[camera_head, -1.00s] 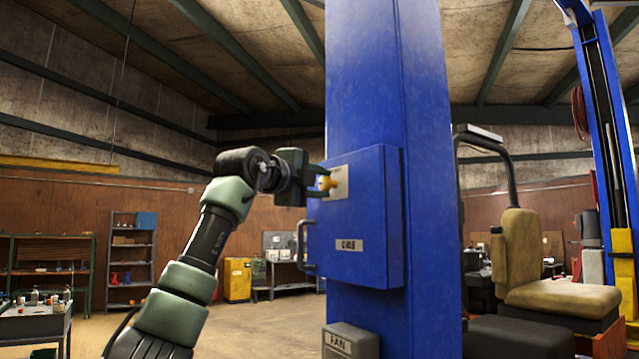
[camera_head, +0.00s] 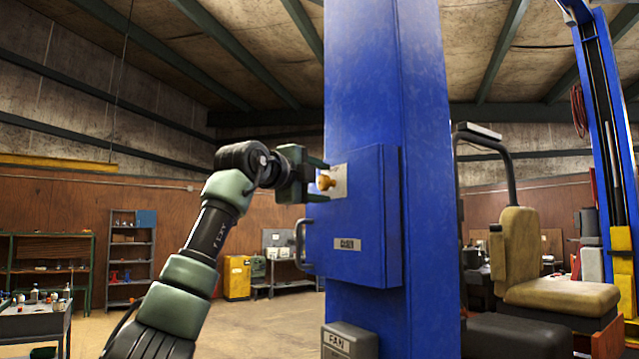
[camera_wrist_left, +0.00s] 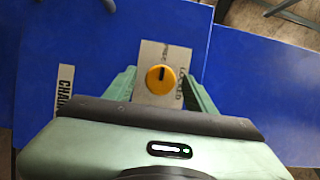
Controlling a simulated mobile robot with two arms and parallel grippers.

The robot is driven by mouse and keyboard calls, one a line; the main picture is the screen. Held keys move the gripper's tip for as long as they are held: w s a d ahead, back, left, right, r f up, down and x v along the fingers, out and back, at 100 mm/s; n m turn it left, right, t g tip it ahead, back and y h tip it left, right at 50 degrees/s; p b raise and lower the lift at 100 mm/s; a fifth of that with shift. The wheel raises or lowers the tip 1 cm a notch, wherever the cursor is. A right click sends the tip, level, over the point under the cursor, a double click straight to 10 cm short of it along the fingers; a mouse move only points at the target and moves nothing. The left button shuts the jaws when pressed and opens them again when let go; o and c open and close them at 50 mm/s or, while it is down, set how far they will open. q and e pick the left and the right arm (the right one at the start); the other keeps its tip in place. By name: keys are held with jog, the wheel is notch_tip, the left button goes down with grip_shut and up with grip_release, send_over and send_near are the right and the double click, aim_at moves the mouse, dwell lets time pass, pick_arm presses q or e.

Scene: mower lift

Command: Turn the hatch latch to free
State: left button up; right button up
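The hatch latch is a round orange-yellow knob (camera_head: 326,182) on a pale plate (camera_head: 340,178) on the blue hatch box (camera_head: 370,225). In the left wrist view the knob (camera_wrist_left: 160,80) carries a short black mark near the top of its face. My left gripper (camera_head: 317,182) faces the hatch with one finger above and one below the knob. In the wrist view its green fingers (camera_wrist_left: 158,90) stand apart on either side of the knob, with gaps. My right gripper is not in view.
The hatch box is on a blue lift column (camera_head: 375,70). A dark handle (camera_head: 303,245) sticks out at the hatch's left edge, below my gripper. A box marked FAN (camera_head: 348,340) is lower down. A mower seat (camera_head: 550,290) stands at the right.

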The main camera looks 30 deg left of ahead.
pick_arm(q)
jog(key=shift+s+f+b, duration=0.1)
jog(key=shift+s+b, duration=0.2)
jog(key=shift+s, duration=0.05)
jog(key=s+b, duration=0.3)
jog(key=s, duration=0.4)
dwell(0.4)
